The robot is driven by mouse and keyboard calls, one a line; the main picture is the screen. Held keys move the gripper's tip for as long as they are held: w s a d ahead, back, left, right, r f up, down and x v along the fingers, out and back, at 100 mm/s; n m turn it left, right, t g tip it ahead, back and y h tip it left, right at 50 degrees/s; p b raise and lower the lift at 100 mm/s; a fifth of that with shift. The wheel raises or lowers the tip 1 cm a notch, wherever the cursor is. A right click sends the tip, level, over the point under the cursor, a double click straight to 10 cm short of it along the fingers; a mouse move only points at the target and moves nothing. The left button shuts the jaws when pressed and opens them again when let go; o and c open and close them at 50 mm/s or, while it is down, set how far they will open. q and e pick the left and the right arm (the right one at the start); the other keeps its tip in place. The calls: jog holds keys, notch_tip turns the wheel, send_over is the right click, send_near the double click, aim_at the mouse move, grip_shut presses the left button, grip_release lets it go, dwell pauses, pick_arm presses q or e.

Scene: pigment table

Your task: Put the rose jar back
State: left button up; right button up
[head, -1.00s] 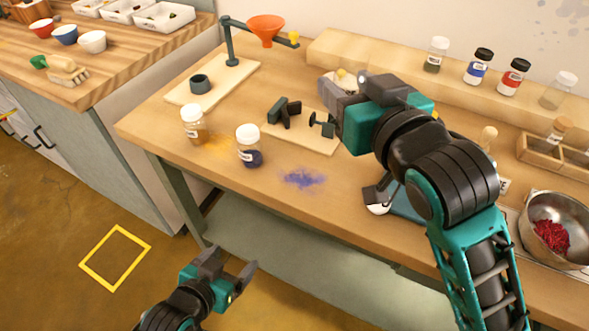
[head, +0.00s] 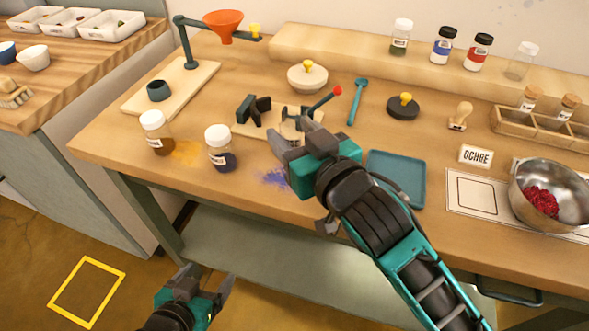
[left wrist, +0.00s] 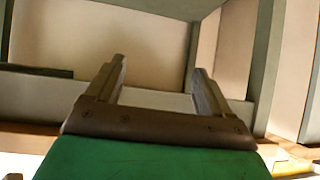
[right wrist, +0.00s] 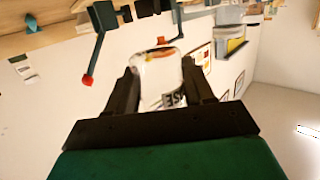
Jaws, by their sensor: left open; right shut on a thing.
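The rose jar (right wrist: 160,75) is in my right gripper (right wrist: 162,95). It shows in the right wrist view as a clear jar with a white label, on which "SE" can be read. In the head view the jar cannot be made out at my right gripper (head: 291,133), which is over the table near the small clamp stand. A raised wooden shelf (head: 330,45) along the wall holds several jars, with bare room left of the green-filled jar (head: 400,38). My left gripper (head: 207,278) is open and empty, low in front of the table.
Two jars, one brown (head: 155,133) and one dark blue (head: 220,148), stand at the table's front left. A funnel stand (head: 187,45), white lidded bowl (head: 307,78), teal tray (head: 397,178) and metal bowl (head: 560,195) stand around. The blue spatula (head: 357,100) lies behind.

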jog(key=shift+f, duration=1.5)
notch_tip(320, 180, down, 3)
jog(key=shift+f+b, duration=0.2)
jog(key=shift+b, duration=0.6)
jog(key=shift+f, duration=0.25)
jog(key=o, duration=1.1)
pick_arm(q)
jog(key=shift+w+d+h, duration=0.3)
jog(key=shift+w+d, duration=0.2)
jog(key=shift+w, duration=0.05)
